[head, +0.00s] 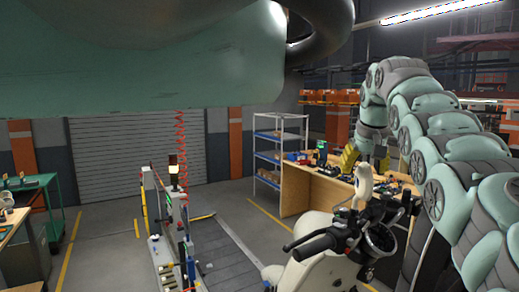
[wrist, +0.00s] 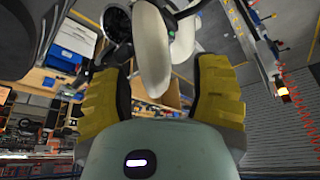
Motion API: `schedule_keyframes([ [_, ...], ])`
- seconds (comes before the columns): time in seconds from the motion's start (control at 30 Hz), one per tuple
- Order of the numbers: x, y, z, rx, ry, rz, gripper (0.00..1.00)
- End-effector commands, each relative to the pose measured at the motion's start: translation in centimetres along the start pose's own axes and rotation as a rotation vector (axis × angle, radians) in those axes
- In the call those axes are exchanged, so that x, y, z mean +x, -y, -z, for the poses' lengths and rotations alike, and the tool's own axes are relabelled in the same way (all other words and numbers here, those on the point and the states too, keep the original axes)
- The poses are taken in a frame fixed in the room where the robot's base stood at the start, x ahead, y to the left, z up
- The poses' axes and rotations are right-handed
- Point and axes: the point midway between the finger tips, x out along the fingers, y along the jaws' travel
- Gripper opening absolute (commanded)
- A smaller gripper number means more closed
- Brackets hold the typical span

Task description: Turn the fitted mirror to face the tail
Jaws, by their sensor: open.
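The fitted mirror, a cream rounded shell (head: 364,180), stands upright on the handlebar of a white scooter (head: 310,228). My gripper (head: 366,163) is just above and behind it in the head view, with yellow padded fingers apart. In the wrist view my gripper (wrist: 160,68) is open, and the long cream mirror shell (wrist: 151,50) reaches into the gap between the fingers, nearer the left one. No finger clearly touches it. A second pale shape beside it is hard to identify. I cannot tell which way the glass faces.
The dark handlebar grip (head: 314,248) and round dial (head: 380,238) are close below the mirror. A wooden workbench (head: 308,190) and a shelf rack (head: 281,150) stand behind. A post with a signal lamp (head: 173,170) is at left. Floor between is clear.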

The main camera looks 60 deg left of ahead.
Motion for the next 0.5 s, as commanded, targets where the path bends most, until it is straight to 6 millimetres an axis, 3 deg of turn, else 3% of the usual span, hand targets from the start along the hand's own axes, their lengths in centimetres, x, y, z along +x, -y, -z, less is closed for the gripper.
schedule_keyframes([
  [0.13, 1.8, -0.2, 0.0, 0.005, 0.004, -0.001, 0.61],
  [0.5, 4.1, -0.2, 0.2, 0.004, -0.002, -0.002, 0.61],
])
